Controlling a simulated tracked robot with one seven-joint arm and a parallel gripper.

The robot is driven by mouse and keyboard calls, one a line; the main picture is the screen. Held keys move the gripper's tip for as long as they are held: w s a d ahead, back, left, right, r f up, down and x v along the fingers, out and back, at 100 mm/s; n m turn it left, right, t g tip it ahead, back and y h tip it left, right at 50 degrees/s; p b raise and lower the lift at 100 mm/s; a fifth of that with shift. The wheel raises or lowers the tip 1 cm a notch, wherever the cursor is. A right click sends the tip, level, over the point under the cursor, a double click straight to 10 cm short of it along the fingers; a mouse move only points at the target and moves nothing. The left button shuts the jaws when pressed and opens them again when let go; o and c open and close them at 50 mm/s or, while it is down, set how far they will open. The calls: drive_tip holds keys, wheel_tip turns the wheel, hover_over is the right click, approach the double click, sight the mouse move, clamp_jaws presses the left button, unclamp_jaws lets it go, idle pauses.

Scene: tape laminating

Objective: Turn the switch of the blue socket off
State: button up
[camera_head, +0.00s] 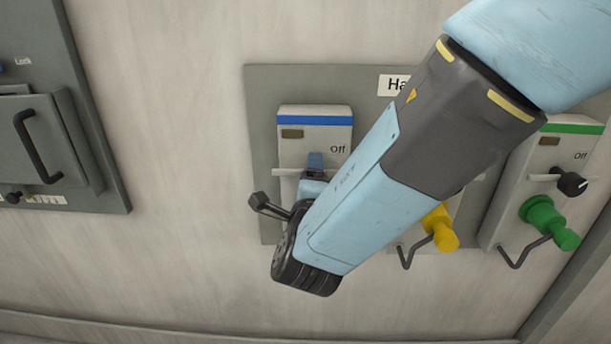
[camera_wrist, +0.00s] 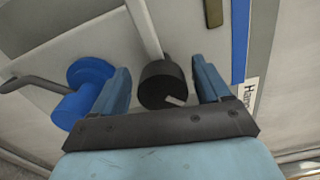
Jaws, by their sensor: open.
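The blue socket (camera_head: 315,122) is a grey box with a blue stripe and an "Off" label, on a wall panel left of the yellow and green ones. Its black rotary switch (camera_wrist: 163,84) shows in the wrist view between the two fingers of my open gripper (camera_wrist: 164,88). A gap shows between the switch and each finger; contact is not visible. The blue plug (camera_wrist: 80,92) with its grey handle is left of the left finger. In the head view my arm covers most of the lower socket, and the switch is hidden there.
A yellow plug (camera_head: 439,228) and a green plug (camera_head: 548,222) with a black switch (camera_head: 571,184) are to the right. A grey cabinet (camera_head: 62,110) with a black handle is on the left wall. The wall below the panel is clear.

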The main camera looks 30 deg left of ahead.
drive_tip(key=v, duration=1.2)
drive_tip(key=shift+s, duration=0.25)
drive_tip(key=shift+d, duration=0.1)
